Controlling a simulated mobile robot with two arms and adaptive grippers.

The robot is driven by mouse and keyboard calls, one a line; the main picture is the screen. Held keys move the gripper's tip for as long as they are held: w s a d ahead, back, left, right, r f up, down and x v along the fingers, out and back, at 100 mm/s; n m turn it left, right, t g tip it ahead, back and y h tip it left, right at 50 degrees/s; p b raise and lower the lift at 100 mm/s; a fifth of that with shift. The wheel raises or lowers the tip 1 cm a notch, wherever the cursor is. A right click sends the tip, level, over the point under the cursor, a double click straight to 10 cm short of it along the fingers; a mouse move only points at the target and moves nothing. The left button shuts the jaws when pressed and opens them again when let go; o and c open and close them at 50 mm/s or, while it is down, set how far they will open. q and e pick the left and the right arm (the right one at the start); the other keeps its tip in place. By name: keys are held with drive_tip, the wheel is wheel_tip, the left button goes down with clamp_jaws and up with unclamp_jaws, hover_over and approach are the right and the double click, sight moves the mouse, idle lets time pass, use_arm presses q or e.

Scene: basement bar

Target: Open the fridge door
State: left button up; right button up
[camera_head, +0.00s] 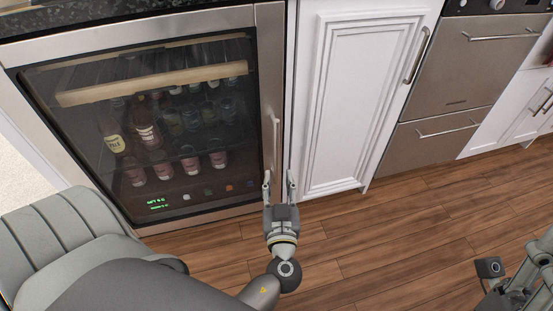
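The fridge (266,60) stands at the left in the head view, with a steel frame and a dark glass door (75,120). The door is shut. Bottles (150,140) show through the glass. The upright handle (276,142) runs along the door's right side. My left gripper (279,176) is open, fingers pointing at the fridge, just at the lower end of the handle in the picture. I cannot tell whether it touches the handle. My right arm shows only in part at the lower right corner, and its fingers cannot be made out clearly.
A white cabinet (345,95) stands right of the fridge. Steel drawers (470,70) with bar handles are further right. A dark countertop (60,16) lies over the fridge. The wooden floor (400,230) in front is clear.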

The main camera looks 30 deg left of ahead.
sight(277, 154)
use_arm(q)
drive_tip(key=x, duration=1.1)
drive_tip(key=shift+s+r, duration=0.1)
drive_tip(key=shift+r, duration=0.15)
clamp_jaws()
